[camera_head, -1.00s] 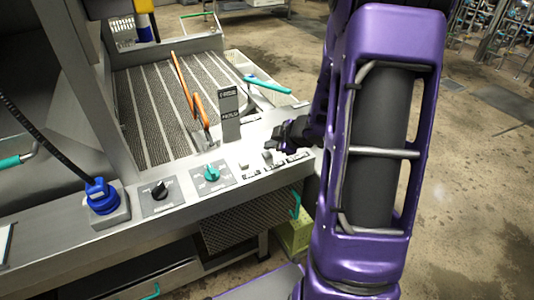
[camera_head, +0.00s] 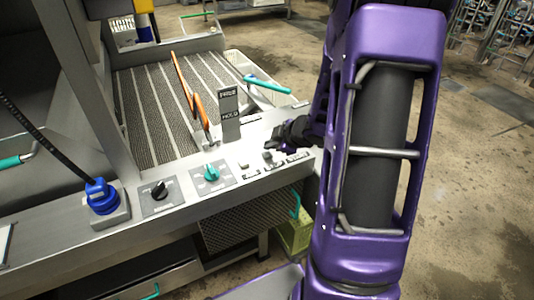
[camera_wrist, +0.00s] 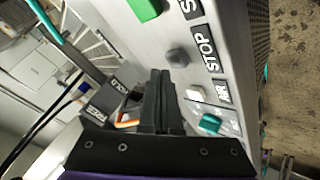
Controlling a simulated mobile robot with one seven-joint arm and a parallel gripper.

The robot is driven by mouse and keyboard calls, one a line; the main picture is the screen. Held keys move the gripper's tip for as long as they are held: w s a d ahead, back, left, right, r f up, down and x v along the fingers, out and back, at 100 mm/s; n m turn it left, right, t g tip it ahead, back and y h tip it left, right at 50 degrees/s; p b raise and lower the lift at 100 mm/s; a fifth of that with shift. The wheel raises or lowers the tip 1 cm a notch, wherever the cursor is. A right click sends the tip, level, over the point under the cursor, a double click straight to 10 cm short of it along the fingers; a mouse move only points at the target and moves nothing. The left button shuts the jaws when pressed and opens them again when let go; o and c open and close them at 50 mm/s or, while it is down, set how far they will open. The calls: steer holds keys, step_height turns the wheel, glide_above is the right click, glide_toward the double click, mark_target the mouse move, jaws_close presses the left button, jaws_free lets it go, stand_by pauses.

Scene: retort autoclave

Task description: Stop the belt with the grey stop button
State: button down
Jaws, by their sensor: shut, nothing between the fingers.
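The grey stop button (camera_wrist: 178,58) is a small dark grey knob beside the black STOP label (camera_wrist: 203,48) in the wrist view. In the head view the grey button (camera_head: 267,156) shows just below my fingertips on the sloped panel. My gripper (camera_wrist: 160,73) is shut and empty, its dark fingers side by side. Its tips appear just beside the button in the wrist view; I cannot tell whether they touch it. My gripper also shows in the head view (camera_head: 270,143), over the panel's right end. The ribbed belt (camera_head: 150,110) lies behind the panel.
A green button (camera_wrist: 145,8) and a white button (camera_wrist: 196,95) flank the grey one. A teal knob (camera_head: 211,173) and a black knob (camera_head: 159,190) sit further left.

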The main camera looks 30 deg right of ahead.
mark_target(270, 155)
steer(key=shift+f, duration=0.4)
steer(key=shift+f+b, duration=0.55)
steer(key=shift+b, duration=0.05)
stand_by(0.5)
stand_by(0.3)
steer(key=shift+r+p, duration=1)
steer(key=shift+p, duration=0.1)
step_height(270, 155, up, 5)
steer(key=p, duration=0.5)
stand_by(0.4)
